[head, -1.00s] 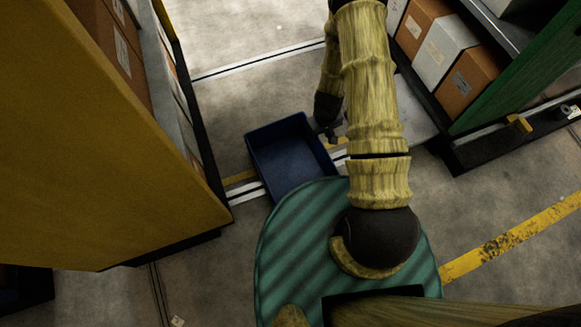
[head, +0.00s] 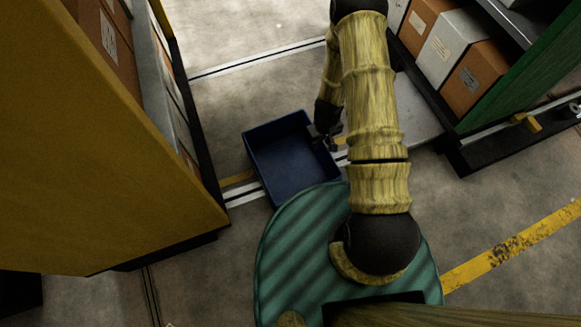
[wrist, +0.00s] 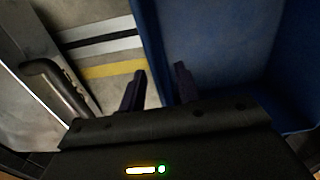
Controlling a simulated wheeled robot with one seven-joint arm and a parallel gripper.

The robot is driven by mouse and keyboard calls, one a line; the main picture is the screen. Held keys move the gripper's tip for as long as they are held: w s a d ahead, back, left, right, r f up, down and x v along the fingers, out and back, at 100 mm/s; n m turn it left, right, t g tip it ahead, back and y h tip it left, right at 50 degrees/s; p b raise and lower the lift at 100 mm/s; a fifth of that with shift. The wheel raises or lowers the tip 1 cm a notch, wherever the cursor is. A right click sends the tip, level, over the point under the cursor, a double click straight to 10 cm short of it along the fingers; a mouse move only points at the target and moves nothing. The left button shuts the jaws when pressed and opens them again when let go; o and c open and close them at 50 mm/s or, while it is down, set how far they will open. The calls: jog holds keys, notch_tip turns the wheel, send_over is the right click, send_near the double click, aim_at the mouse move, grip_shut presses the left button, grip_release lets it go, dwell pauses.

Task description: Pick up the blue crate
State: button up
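The blue crate (head: 262,131) is an open, empty-looking box on the floor, just beyond my base in the head view. My gripper (head: 328,140) is at the crate's right wall. In the wrist view, the two dark fingers of my gripper (wrist: 159,80) are apart. The crate's wall (wrist: 147,45) runs between them, with one finger on the outside and one on the inside. A gap shows beside the wall, so the fingers do not look closed on it. The fingers' depth along the wall is hard to judge.
A yellow-sided shelf (head: 110,170) with boxes stands close on the left. A green-sided shelf (head: 515,75) with brown and white boxes stands on the right. A grey flat surface (head: 415,110) lies right of the crate. Floor beyond the crate (head: 245,100) is clear.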

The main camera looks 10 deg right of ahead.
jog(key=shift+f, duration=0.7)
grip_shut()
dwell(1.2)
